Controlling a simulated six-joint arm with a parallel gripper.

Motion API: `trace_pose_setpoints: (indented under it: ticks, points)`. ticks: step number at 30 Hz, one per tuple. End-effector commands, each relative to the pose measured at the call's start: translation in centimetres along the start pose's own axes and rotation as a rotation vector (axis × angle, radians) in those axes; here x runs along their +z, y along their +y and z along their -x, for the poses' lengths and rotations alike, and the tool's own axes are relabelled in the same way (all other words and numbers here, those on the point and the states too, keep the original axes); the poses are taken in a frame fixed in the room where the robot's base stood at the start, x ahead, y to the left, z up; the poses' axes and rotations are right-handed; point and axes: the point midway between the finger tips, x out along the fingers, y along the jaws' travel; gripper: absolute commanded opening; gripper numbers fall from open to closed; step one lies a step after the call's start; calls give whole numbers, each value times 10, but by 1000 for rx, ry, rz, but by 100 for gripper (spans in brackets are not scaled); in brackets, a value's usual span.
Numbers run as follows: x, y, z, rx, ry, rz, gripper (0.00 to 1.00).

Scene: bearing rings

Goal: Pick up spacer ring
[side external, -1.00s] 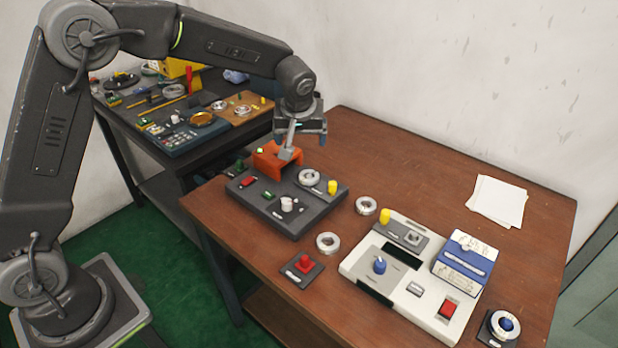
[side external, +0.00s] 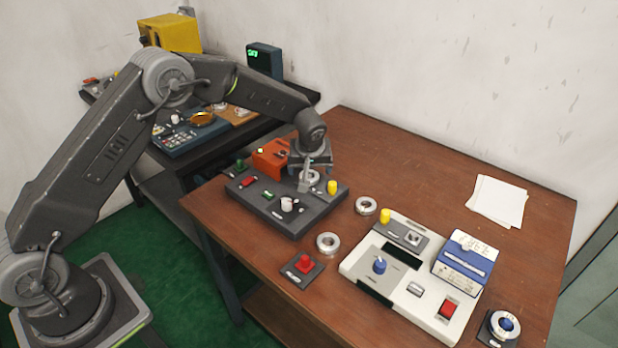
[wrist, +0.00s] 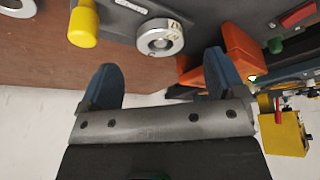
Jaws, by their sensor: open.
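Several silver metal rings are in view, and I cannot tell by looks which is the spacer ring. One ring (side external: 315,177) sits on the dark control panel (side external: 265,217) beside a yellow knob (side external: 333,187), partly hidden by my gripper (side external: 306,183). In the wrist view this ring (wrist: 160,37) lies just beyond the fingertips, between their lines, with dark marks on its face. My gripper (wrist: 160,62) is open and empty, its two blue-grey fingers spread wider than the ring. Two more rings lie on the bare table, one to the right (side external: 366,205) and one in front (side external: 328,243).
An orange block (side external: 271,155) stands close behind my gripper; the yellow knob (wrist: 84,24) is left of the ring in the wrist view. A white panel (side external: 415,275), a red button box (side external: 303,268) and paper (side external: 497,200) are on the table. The back of the table is clear.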

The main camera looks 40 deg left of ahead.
Motion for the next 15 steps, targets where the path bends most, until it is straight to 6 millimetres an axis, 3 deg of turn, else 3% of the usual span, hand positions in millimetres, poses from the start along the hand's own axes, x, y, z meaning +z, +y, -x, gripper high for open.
trace_pose_setpoints:
  ticks: [7, 15]
  points:
    - [-3, -1, -37, -2, -2, 1, 89]
    - [-3, -1, -44, 0, 0, 0, 89]
